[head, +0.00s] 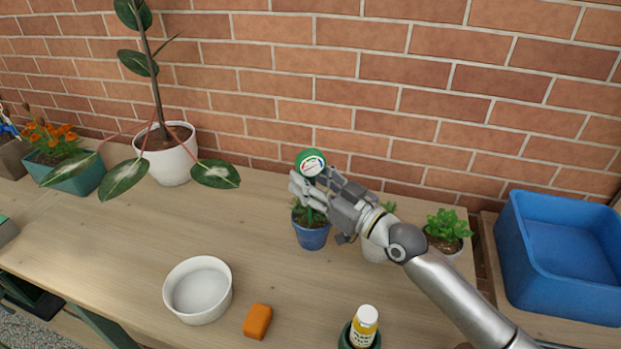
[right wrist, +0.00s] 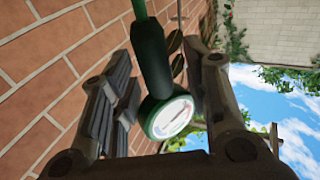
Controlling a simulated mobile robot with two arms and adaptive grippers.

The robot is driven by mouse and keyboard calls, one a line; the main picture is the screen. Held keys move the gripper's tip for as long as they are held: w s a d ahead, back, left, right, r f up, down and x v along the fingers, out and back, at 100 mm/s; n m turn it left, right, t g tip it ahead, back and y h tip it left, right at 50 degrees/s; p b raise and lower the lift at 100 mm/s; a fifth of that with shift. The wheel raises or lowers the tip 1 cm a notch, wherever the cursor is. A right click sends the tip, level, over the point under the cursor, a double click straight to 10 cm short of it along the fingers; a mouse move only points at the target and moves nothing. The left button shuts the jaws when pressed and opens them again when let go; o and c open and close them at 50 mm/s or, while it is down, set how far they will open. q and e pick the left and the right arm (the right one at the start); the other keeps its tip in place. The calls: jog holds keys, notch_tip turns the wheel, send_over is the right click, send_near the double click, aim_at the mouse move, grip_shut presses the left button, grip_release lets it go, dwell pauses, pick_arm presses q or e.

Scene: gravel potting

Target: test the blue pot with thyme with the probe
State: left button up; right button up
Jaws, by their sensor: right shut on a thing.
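The probe (head: 311,162) has a round green head with a dial and a green stem pointing down. My right gripper (head: 318,192) is shut on the probe just under its dial, above the blue pot (head: 312,237). The probe and its dial (right wrist: 168,118) also show between the fingers of the right gripper (right wrist: 160,100) in the right wrist view. The thyme (head: 301,214) in the blue pot is partly hidden by the gripper and stem. Whether the probe's tip is in the soil is hidden. My left gripper is in neither view.
A pale pot (head: 374,251) stands right of the blue pot, partly behind my arm. A green plant (head: 446,228) is further right. A blue tub (head: 518,255) is at right.

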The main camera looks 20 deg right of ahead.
jog(key=shift+f+b, duration=0.95)
jog(key=shift+f, duration=0.35)
dwell(2.0)
jog(key=o, duration=1.2)
jog(key=shift+c, duration=0.2)
jog(key=r+v, duration=0.1)
jog(key=v, duration=1.1)
jog(key=shift+f, duration=0.3)
